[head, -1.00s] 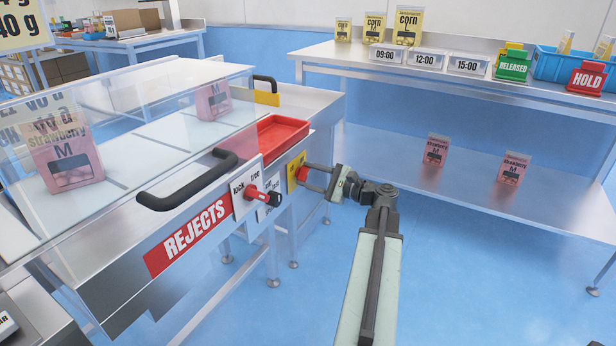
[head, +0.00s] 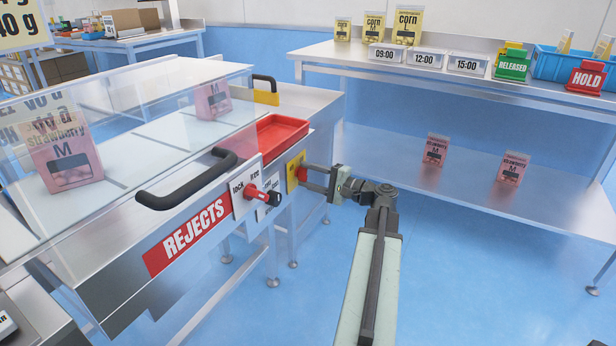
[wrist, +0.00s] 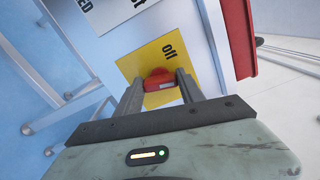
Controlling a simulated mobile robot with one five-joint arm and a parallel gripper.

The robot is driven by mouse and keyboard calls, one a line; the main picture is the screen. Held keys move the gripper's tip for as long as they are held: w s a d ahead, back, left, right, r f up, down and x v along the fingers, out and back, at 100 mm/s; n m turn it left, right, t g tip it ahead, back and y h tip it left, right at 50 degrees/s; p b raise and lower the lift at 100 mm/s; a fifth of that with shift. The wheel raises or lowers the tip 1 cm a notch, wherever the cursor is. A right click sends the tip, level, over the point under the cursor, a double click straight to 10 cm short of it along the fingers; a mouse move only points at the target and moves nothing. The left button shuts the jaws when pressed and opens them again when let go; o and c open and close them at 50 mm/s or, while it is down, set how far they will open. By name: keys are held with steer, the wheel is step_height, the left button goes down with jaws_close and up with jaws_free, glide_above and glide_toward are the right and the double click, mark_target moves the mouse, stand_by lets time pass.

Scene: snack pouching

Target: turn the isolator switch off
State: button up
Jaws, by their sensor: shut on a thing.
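The isolator switch is a red knob (wrist: 158,82) on a yellow plate (wrist: 150,58) marked "off" in the wrist view. In the head view the yellow plate (head: 292,171) is on the front of the metal bench, right of the lock/free panel. My gripper (wrist: 160,80) is shut on the red knob, one finger on each side of it. It also shows in the head view (head: 305,177), reaching in from the right. The fingers hide part of the knob and plate, and I cannot tell the knob's exact setting.
A black guard handle (head: 190,185) and a red tray (head: 280,132) are close by. Open blue floor lies around my arm. A steel shelf table (head: 470,180) stands at the right.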

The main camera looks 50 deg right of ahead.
steer(key=n, duration=0.5)
steer(key=shift+f+n, duration=0.15)
steer(key=shift+n, duration=0.15)
steer(key=n, duration=0.5)
steer(key=shift+f+n, duration=0.1)
steer(key=shift+n, duration=0.3)
steer(key=o, duration=1.4)
steer(key=shift+c, duration=0.2)
steer(key=v, duration=0.8)
